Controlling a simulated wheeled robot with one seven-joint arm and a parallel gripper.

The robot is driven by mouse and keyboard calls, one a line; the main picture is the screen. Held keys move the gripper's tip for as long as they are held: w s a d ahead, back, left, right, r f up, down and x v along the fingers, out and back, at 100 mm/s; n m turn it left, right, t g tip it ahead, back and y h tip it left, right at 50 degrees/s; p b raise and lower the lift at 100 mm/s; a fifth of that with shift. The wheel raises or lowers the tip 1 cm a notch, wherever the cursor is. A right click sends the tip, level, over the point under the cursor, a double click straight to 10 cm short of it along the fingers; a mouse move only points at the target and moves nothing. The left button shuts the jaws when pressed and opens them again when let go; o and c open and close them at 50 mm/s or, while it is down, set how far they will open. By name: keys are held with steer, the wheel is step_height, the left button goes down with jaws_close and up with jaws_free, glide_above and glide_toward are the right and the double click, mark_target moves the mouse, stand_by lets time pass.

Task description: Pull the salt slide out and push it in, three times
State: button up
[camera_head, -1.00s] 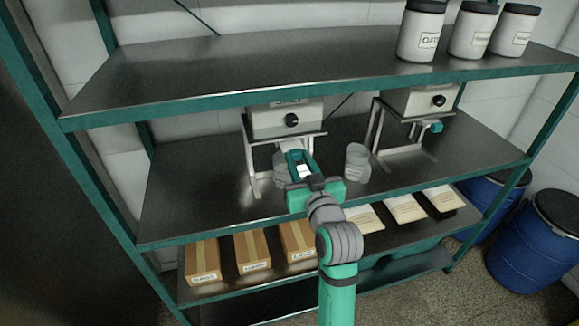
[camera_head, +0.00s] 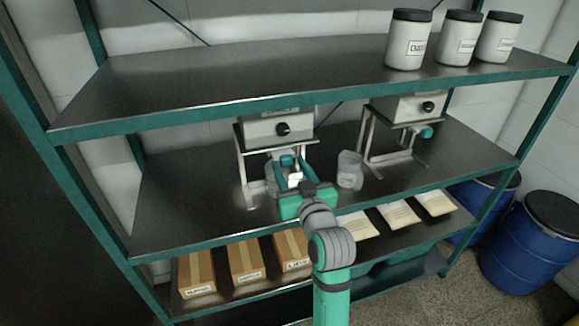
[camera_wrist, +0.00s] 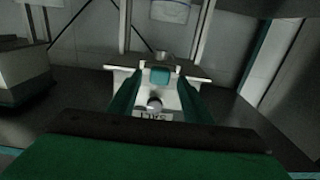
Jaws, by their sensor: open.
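The salt slide's teal handle (camera_head: 287,160) shows at the front of the left dispenser (camera_head: 279,129), a pale box with a black knob on a metal stand. My gripper (camera_head: 287,167) is open, with its fingers on either side of the handle. In the wrist view the teal handle (camera_wrist: 160,75) lies between the open fingers (camera_wrist: 162,80), with no clear grip on it. How far the slide stands out is hard to tell.
A second dispenser (camera_head: 408,107) with its own teal handle (camera_head: 425,132) stands to the right. A clear beaker (camera_head: 350,170) stands between them; another is partly hidden behind my gripper. Jars (camera_head: 408,40) stand on the upper shelf (camera_head: 240,75). Boxes (camera_head: 244,260) lie below.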

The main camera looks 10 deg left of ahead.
steer(key=v, duration=1)
steer(key=s+d+f+m+h, duration=0.1)
steer(key=s+f+m+h, duration=0.15)
steer(key=s+f, duration=0.35)
steer(key=s+d+f+m+t+h, duration=0.1)
steer(key=s+d+f+m+h, duration=0.15)
steer(key=f, duration=0.65)
steer(key=s+d+f+m+h, duration=0.1)
steer(key=s+f+m+h, duration=0.15)
steer(key=s+f, duration=0.35)
steer(key=s+d+f, duration=0.1)
steer(key=s+f, duration=0.2)
steer(key=s, duration=0.9)
steer(key=s+d+f+n+g+h, duration=0.1)
steer(key=s+d+f, duration=0.1)
steer(key=s, duration=1)
steer(key=shift+s+f, duration=0.25)
steer(key=shift+f, duration=0.55)
steer(key=shift+w+d+n+h, duration=0.1)
steer(key=shift+n+h, duration=0.15)
